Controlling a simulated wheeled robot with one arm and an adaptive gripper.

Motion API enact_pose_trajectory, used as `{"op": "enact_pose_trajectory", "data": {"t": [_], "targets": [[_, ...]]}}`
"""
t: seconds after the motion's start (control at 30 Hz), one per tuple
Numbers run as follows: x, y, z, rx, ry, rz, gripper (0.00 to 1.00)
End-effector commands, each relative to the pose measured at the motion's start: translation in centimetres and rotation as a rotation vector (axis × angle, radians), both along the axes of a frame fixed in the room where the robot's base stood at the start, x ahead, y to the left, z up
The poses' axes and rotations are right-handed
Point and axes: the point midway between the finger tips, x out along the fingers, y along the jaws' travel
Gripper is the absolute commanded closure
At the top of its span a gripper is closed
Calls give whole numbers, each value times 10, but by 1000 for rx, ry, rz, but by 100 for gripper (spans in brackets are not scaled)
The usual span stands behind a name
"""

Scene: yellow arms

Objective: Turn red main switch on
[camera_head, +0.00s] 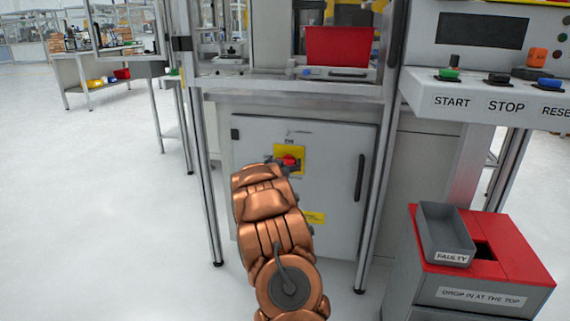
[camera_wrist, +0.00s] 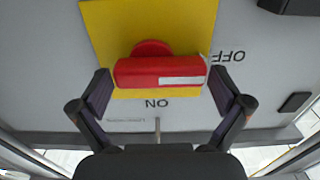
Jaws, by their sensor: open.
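The red main switch (camera_head: 289,160) sits on a yellow plate (camera_head: 281,152) on the door of a grey cabinet (camera_head: 335,185) in the head view. In the wrist view the red handle (camera_wrist: 160,71) lies crosswise over the yellow plate (camera_wrist: 118,20), with a white mark on its right part. That marked end points toward the printed OFF at the right; the printed ON is below the handle. My gripper (camera_wrist: 160,92) is open, its two dark fingers on either side of the handle's ends, with nothing held. Whether the fingers touch the handle cannot be told. My arm partly hides the switch area in the head view.
A long dark door handle (camera_head: 361,177) is on the cabinet's right side. A panel with START and STOP buttons (camera_head: 497,78) juts out at the right. A red-topped bin with a grey FAULTY tray (camera_head: 446,233) stands below it. The floor at the left is clear.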

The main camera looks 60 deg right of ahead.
Motion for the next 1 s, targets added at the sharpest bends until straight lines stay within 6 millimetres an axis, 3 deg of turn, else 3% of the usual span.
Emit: {"op": "enact_pose_trajectory", "data": {"t": [0.43, 0.87, 1.0], "targets": [[1, -5, -1, 2, 2, 1, 0], [2, -5, -1, 2, 2, 1, 45], [2, -5, -1, 3, -1, 0, 47]]}}
